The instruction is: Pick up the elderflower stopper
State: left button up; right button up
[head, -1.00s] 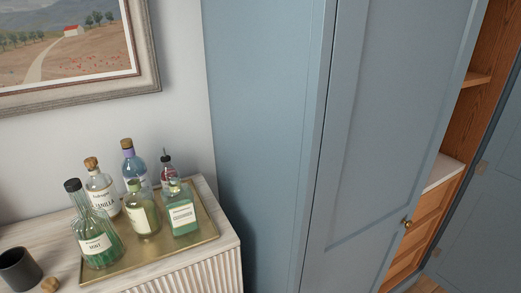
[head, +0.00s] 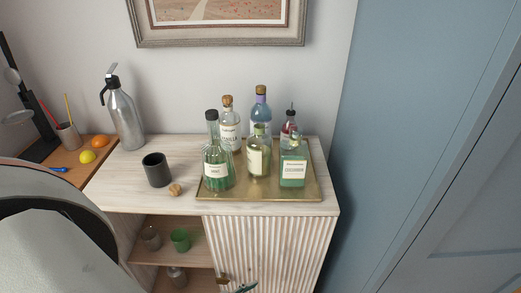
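Several bottles stand on a brass tray (head: 225,197) on the ribbed cabinet. The front right one is a squat green bottle (head: 293,173) with a pale label and a greenish top; its label is too small to read. A pale green bottle (head: 258,160) beside it seems to have no cork. A small round brown piece (head: 176,190) lies on the cabinet top, left of the tray; I cannot tell whether it is a stopper. I cannot tell which stopper is the elderflower one.
Also on the tray are a black-capped green bottle (head: 217,160), corked vanilla (head: 229,127) and purple (head: 261,112) bottles, and a red bottle (head: 288,128). A dark cup (head: 157,170) and a silver siphon (head: 125,118) stand left. A tall blue cupboard (head: 400,130) rises on the right.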

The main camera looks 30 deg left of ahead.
aim_at(175, 190)
jog(key=u, duration=1.75)
